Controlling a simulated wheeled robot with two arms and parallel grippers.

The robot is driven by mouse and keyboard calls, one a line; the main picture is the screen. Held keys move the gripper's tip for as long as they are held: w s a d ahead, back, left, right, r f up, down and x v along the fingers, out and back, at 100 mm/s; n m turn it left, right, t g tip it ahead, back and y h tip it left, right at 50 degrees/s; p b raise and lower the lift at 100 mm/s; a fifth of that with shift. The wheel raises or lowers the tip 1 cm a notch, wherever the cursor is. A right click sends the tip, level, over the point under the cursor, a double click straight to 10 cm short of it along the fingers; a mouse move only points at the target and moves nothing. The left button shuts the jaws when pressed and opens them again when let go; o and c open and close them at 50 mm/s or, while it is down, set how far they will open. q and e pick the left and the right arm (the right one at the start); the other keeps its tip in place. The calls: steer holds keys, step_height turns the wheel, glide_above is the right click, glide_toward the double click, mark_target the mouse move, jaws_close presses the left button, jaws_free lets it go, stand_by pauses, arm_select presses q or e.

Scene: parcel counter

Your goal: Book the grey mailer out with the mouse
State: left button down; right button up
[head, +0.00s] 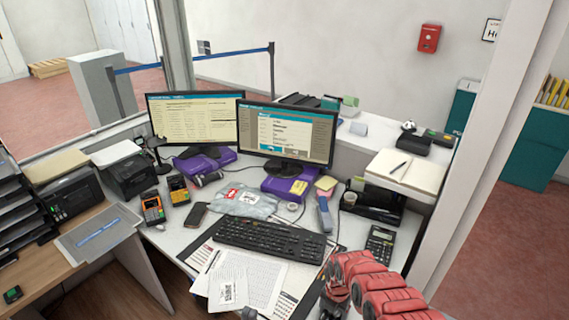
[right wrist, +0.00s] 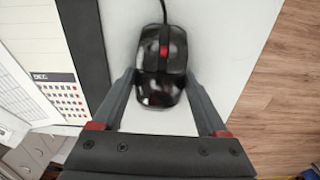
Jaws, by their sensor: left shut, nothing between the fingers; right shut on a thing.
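The grey mailer (head: 245,202), a plastic bag with a red and white label, lies on the white counter behind the black keyboard (head: 270,240). The black mouse (right wrist: 172,52) with a red wheel is in the right wrist view, on a pale surface. My right gripper (right wrist: 160,88) is shut on it, one finger on each side. In the head view my red right arm hides the mouse. A small grey part of my left gripper (head: 249,313) shows at the bottom edge, over the papers. The right monitor (head: 287,135) shows a window with a list.
Loose papers (head: 240,280) lie before the keyboard. A phone (head: 196,215), handheld scanners (head: 153,208) and a calculator (head: 380,243) stand around it. The left monitor (head: 195,120) shows a table. A calendar (right wrist: 57,92) lies left of the mouse.

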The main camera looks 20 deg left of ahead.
stand_by(0.4)
steer(key=o, duration=1.5)
steer(key=shift+r, duration=0.1)
step_height(320, 180, up, 17)
steer(key=shift+r, duration=0.15)
